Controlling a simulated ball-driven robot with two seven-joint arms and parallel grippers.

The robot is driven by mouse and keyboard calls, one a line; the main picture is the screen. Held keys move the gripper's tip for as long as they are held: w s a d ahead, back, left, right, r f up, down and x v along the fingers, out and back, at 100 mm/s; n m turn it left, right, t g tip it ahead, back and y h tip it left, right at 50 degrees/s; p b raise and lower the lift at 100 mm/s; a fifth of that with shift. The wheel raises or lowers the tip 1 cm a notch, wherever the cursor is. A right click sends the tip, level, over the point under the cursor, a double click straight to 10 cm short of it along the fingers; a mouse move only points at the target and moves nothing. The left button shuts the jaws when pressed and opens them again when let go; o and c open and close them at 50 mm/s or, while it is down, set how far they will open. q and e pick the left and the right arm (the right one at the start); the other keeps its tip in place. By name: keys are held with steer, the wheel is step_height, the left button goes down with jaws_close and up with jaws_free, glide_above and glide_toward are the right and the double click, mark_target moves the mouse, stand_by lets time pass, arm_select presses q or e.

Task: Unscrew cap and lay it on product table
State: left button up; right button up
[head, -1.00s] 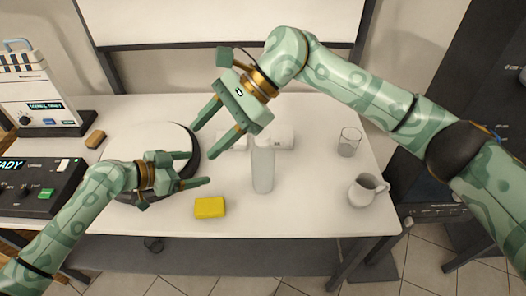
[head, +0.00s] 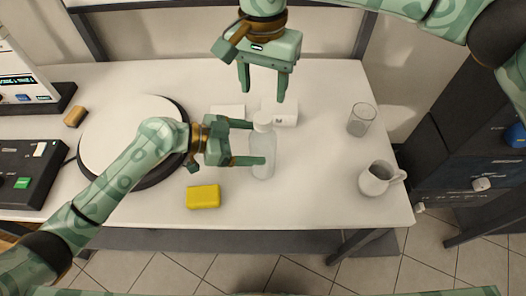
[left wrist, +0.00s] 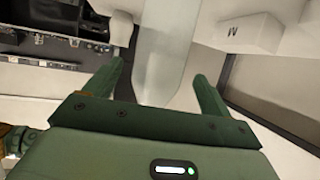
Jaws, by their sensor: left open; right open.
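A pale translucent bottle (head: 263,151) stands upright on the white table (head: 320,190). Its white cap (head: 263,121) is on top. My left gripper (head: 254,143) is open, its fingers on either side of the bottle's upper body, below the cap. In the left wrist view the bottle (left wrist: 160,60) shows between the two spread fingers (left wrist: 158,78), and its cap is not seen there. My right gripper (head: 262,95) is open and empty, fingers pointing down above and behind the cap.
A yellow sponge (head: 203,197) lies front left of the bottle. A white box (head: 284,113) lies behind it. A glass (head: 361,119) and a mug (head: 377,179) stand at the right. A round white turntable (head: 105,130) is at the left, partly under my left arm.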

mark_target(269, 144)
arm_select(q)
steer(key=x, duration=0.5)
steer(key=shift+d+f, duration=0.1)
arm_select(e)
steer(key=shift+s, duration=0.1)
